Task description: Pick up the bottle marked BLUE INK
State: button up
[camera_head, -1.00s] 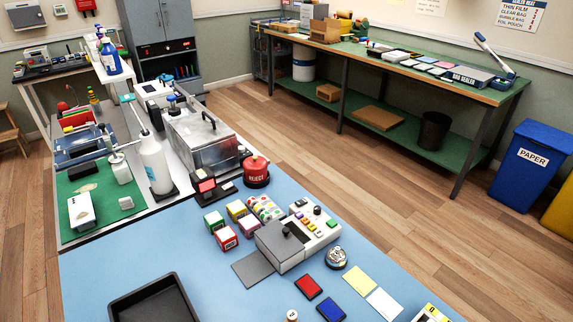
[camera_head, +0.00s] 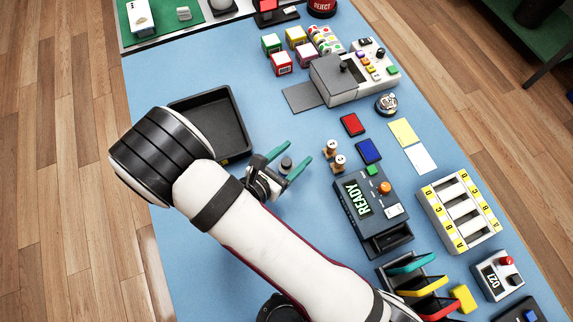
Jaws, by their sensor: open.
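My gripper (camera_head: 298,151) is open, with its two teal fingers spread apart above the blue mat, right of the black tray. A small dark item with a round grey top (camera_head: 286,163) shows between the fingers. I cannot tell if it stands on the mat or whether it is the bottle. No label reading BLUE INK can be made out in view. My white arm covers part of the mat, so things below it are hidden.
A black tray (camera_head: 239,120) lies left of the gripper. Two wooden stamps (camera_head: 332,149), a blue pad (camera_head: 369,151), a red pad (camera_head: 352,125) and a READY device (camera_head: 377,207) stand to the right. Colored boxes (camera_head: 281,64) stand farther back.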

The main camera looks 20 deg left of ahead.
jog(key=shift+w+d+f, duration=0.1)
jog(key=shift+w+f, duration=0.05)
jog(key=shift+w, duration=0.2)
grip_shut()
